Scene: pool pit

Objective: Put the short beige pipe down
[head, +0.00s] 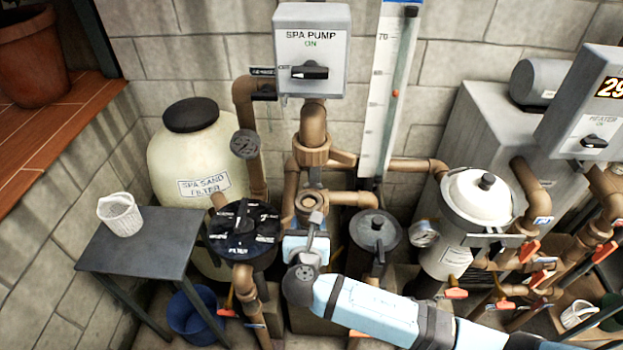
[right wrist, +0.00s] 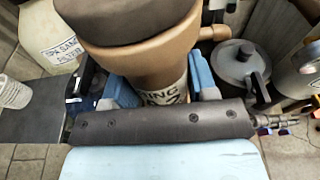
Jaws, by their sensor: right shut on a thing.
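The short beige pipe (right wrist: 160,62) is upright between the blue fingers of my right gripper (right wrist: 164,88) in the right wrist view. It is a brownish tube with a wide collar, a dark top and a white label, partly unreadable. My right gripper is shut on it. In the head view, my right gripper (head: 307,246) is at the middle of the pump plumbing, below a tan pipe opening (head: 312,203). The wrist hides what lies beneath, so I cannot tell whether the pipe touches anything below. My left gripper is not in view.
A grey side table (head: 165,254) with a white basket (head: 121,214) stands at the left, partly clear. The black-lidded filter (head: 243,226) and grey-lidded pot (head: 375,232) flank my gripper. The spa pump box (head: 312,50) hangs above. A blue bucket (head: 192,312) is on the floor.

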